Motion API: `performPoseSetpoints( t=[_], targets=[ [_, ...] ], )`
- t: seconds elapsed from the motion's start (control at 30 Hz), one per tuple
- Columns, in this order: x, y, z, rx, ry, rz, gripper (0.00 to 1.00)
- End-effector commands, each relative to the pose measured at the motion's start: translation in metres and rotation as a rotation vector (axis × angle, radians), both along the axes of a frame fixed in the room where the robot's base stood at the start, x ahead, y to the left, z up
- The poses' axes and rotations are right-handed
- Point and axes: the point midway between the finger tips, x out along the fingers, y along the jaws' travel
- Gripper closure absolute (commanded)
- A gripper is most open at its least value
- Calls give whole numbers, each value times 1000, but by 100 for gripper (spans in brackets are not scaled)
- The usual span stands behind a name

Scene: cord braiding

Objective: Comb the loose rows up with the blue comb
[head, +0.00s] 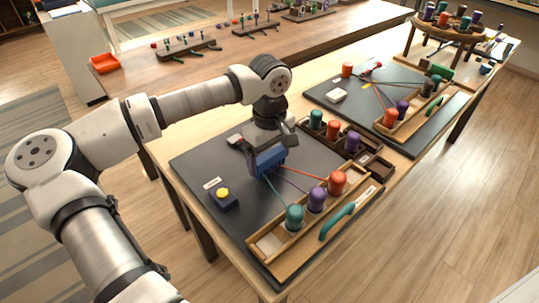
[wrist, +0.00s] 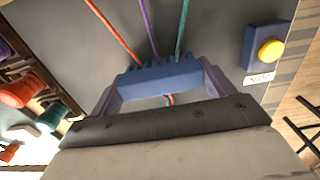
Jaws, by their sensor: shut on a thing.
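The blue comb (head: 268,163) is upright over the dark board (head: 205,165), held from above by my gripper (head: 270,146), which is shut on it. In the wrist view the comb's blue bar (wrist: 160,80) spans the middle, teeth toward the cords. A red cord (wrist: 115,32), a purple cord (wrist: 148,28) and a teal cord (wrist: 182,27) converge at the teeth. A short bit of braid (wrist: 169,100) shows behind the bar; the rows are mostly hidden. The cords run to a teal bobbin (head: 294,216), a purple bobbin (head: 317,199) and a red bobbin (head: 337,182).
A box with a yellow button (head: 222,194) stands left of the comb. A brown rack (head: 325,141) with spare bobbins stands behind right. A wooden tray (head: 268,243) and a teal handle (head: 337,222) lie in front. A second braiding board (head: 350,112) is at right. The board's left part is clear.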

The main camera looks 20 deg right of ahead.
Motion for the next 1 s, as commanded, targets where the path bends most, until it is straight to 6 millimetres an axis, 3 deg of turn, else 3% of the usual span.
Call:
performPoseSetpoints(
  t=[1.0],
  targets=[
    [29,11,0,0,0,1,41]
  ],
)
